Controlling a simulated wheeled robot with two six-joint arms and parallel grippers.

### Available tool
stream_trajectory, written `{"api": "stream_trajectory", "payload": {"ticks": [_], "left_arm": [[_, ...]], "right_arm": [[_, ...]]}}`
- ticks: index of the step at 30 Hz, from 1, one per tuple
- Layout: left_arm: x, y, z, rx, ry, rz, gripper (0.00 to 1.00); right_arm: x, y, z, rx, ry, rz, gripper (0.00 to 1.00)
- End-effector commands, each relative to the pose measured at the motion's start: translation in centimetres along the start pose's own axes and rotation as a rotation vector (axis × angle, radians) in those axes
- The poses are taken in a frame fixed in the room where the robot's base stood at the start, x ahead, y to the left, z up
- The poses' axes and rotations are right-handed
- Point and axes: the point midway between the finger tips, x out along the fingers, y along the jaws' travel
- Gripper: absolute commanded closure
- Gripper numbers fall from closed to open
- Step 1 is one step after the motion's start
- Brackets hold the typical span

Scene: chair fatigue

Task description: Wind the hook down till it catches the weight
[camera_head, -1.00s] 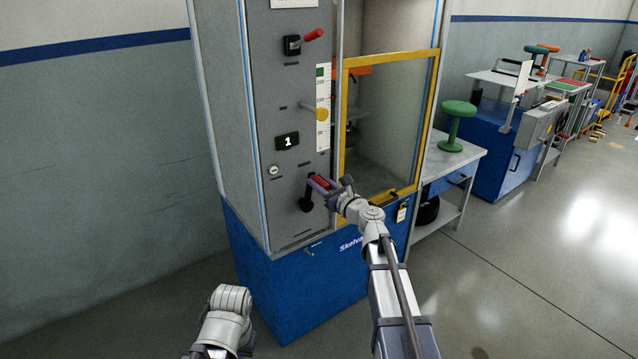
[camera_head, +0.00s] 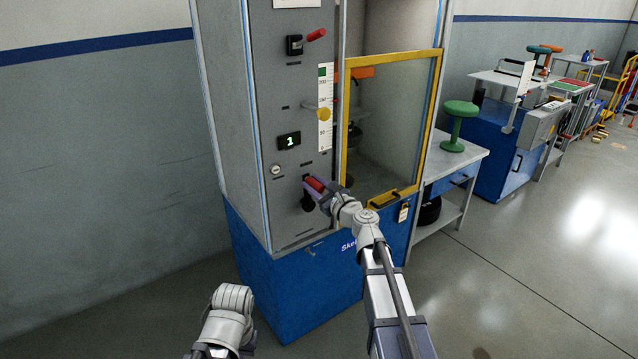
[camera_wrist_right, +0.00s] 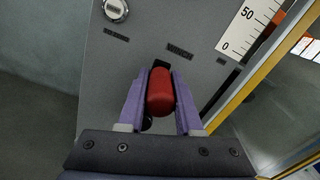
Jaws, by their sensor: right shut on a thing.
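My right gripper (camera_head: 318,187) is shut on the red handle (camera_head: 314,184) of a dark crank low on the grey panel. In the right wrist view the red handle (camera_wrist_right: 160,92) lies between its two purple fingers. Inside the cabinet, behind the yellow-framed window, an orange part (camera_head: 362,72) shows at the top, with a dark rounded thing (camera_head: 354,136) below it. I cannot clearly make out the hook or the weight. My left arm shows at the bottom left; its fingers are out of view.
The yellow-framed window (camera_head: 437,110) is shut. A bench with a green stool (camera_head: 459,112) stands to the right.

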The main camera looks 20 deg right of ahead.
Motion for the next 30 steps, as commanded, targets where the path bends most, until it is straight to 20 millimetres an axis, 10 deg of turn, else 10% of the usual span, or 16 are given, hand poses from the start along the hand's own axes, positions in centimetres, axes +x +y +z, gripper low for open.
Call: {"api": "stream_trajectory", "payload": {"ticks": [30], "left_arm": [[5.3,0.5,-0.3,0.0,0.0,-0.002,1.0]], "right_arm": [[-0.3,9.6,-2.5,-0.966,-0.002,0.006,1.0]]}}
